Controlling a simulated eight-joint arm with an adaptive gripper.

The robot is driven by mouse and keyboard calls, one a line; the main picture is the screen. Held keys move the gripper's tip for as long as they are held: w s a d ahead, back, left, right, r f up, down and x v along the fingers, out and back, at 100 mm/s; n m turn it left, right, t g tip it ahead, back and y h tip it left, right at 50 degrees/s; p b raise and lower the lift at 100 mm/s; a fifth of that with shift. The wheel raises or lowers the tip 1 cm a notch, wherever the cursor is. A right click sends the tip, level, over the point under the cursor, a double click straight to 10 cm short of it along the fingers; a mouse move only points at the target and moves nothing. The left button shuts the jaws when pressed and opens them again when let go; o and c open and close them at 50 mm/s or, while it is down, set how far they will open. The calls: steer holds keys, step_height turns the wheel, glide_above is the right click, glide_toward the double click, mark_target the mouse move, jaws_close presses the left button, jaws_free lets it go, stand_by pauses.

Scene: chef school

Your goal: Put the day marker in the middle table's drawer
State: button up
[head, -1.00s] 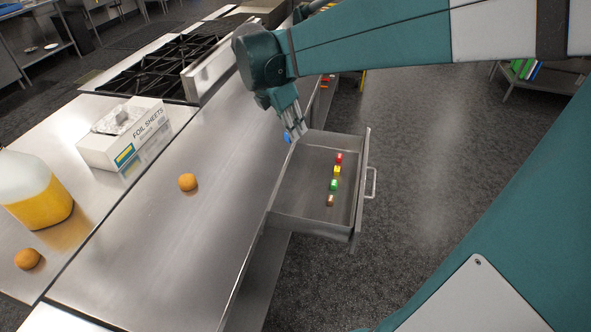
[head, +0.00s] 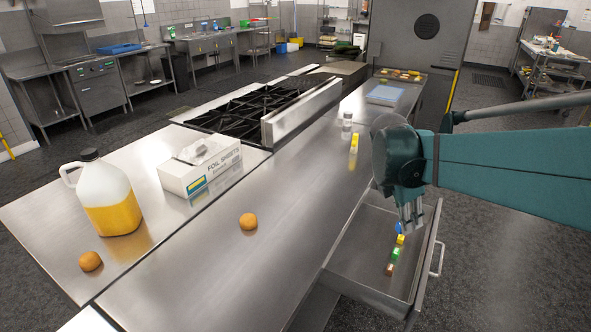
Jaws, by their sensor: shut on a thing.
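The middle table's drawer (head: 352,262) is pulled open at the right side of the steel table (head: 215,262). My gripper (head: 409,227) points down over the drawer's far part. It is shut on a small blue piece (head: 399,228), seemingly the day marker, only partly visible beside the fingers. Inside the drawer, a yellow block (head: 401,239), a green block (head: 395,254) and a brown block (head: 389,269) lie in a row. Whether the blue piece touches the drawer floor cannot be told.
On the table are an orange-brown ball (head: 248,221), a foil sheets box (head: 201,171), a jug of yellow liquid (head: 107,200), a yellow item (head: 354,143) and a small jar (head: 347,121). A stove (head: 240,115) stands behind.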

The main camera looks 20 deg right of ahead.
glide_above(390, 289)
steer(key=a, duration=0.2)
step_height(390, 289, down, 19)
steer(key=shift+r, duration=0.2)
stand_by(0.3)
steer(key=shift+f+b, duration=0.9)
steer(key=shift+f, duration=2)
steer(key=shift+f, duration=0.15)
steer(key=shift+f+b, duration=0.7)
steer(key=shift+f, duration=1.25)
steer(key=shift+f, duration=0.1)
steer(key=o, duration=0.3)
steer(key=shift+f, duration=0.1)
steer(key=o, duration=0.5)
steer(key=shift+c, duration=0.2)
steer(key=shift+r, duration=0.2)
